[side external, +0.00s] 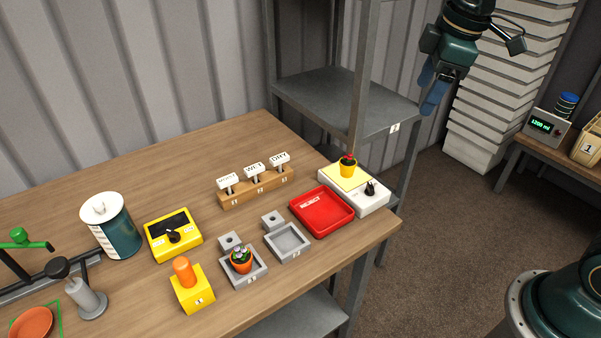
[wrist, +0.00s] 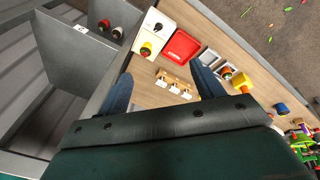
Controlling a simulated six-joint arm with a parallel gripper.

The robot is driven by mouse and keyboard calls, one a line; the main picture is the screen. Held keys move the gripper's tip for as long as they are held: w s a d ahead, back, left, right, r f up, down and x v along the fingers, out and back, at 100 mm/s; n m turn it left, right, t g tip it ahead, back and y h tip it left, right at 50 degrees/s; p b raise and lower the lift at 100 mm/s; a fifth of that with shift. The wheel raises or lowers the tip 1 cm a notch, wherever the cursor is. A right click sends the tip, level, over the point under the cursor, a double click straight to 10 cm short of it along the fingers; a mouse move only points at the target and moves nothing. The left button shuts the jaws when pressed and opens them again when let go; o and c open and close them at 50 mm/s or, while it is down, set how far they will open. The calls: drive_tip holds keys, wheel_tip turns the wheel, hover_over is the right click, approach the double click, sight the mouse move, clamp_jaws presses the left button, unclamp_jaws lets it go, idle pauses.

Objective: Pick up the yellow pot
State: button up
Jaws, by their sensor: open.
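The yellow pot (side external: 348,169) holds a small plant with a red top. It stands upright on the yellow pad of a white device (side external: 373,203) at the right end of the workbench. In the wrist view the yellow pot (wrist: 146,49) shows beyond and between my fingertips, a little left of the middle. My gripper (side external: 432,92) is high up, to the right of the pot and well clear of it, in front of the white stack. Its two blue fingers are apart with nothing between them; in the wrist view my gripper (wrist: 161,72) is also empty.
A red REJECT tray (side external: 322,211) lies beside the white device. An orange pot (side external: 241,261) sits in a grey tray, with an empty grey tray (side external: 287,242) alongside. A wooden label stand (side external: 256,187) is behind them. A metal shelf (side external: 345,100) rises behind the device.

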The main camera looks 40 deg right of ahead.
drive_tip(key=w+f+n+g, duration=0.2)
drive_tip(key=w+f+n, duration=0.25)
drive_tip(key=w, duration=0.45)
drive_tip(key=n+g, duration=0.1)
drive_tip(key=n, duration=0.4)
hover_over(349, 153)
wheel_tip(349, 153, down, 10)
drive_tip(key=shift+w+r, duration=0.1)
drive_tip(key=shift+f, duration=4.3)
drive_tip(key=shift+f, duration=2.55)
drive_tip(key=c, duration=1.2)
